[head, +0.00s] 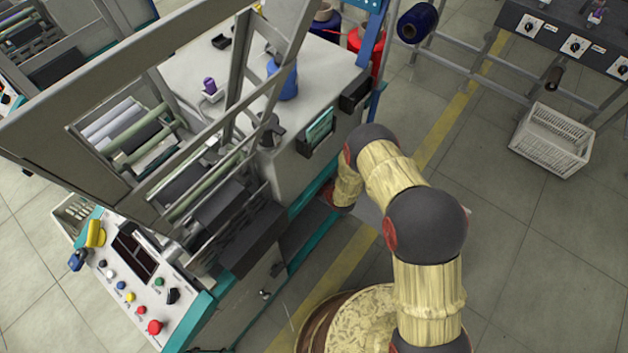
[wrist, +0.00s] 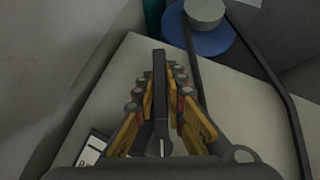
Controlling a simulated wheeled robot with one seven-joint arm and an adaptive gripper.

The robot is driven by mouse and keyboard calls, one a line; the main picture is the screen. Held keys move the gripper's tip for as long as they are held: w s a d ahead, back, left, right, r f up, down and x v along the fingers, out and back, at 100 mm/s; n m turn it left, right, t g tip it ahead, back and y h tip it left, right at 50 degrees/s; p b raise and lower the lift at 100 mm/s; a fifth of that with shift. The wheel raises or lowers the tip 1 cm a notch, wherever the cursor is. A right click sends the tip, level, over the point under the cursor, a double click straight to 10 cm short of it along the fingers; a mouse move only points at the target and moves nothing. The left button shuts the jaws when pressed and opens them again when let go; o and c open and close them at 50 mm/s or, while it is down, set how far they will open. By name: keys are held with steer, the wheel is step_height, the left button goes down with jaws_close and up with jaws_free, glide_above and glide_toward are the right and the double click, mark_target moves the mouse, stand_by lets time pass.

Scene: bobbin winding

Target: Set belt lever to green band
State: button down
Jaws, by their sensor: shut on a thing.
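In the wrist view, my gripper (wrist: 164,84) has its yellow-orange fingers closed on either side of a dark upright bar, which looks like the belt lever (wrist: 159,60). The lever stands over a pale plate (wrist: 125,65). A white label with dark marks (wrist: 92,150) lies at the lower left, partly cut off by my gripper. I cannot make out a green band on the plate. In the head view, my arm reaches to the lower side of the winding machine (head: 310,85), and my gripper and the lever are hidden there.
A blue disc with a grey hub (wrist: 205,15) and a dark belt (wrist: 285,90) are close beyond and right of my gripper. A control panel with buttons (head: 140,285) is on the machine's front. A white crate (head: 552,140) stands on the floor at right.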

stand_by(0.3)
steer(key=shift+w+r+m+g+y, duration=0.1)
steer(key=shift+m+g+y, duration=0.2)
steer(key=shift+g, duration=0.2)
steer(key=shift+m+g+y+p, duration=0.75)
steer(key=shift+m+g+y, duration=0.05)
steer(key=shift+g, duration=0.4)
steer(key=c, duration=1.8)
jaws_free()
steer(key=shift+c, duration=0.2)
steer(key=shift+d, duration=0.1)
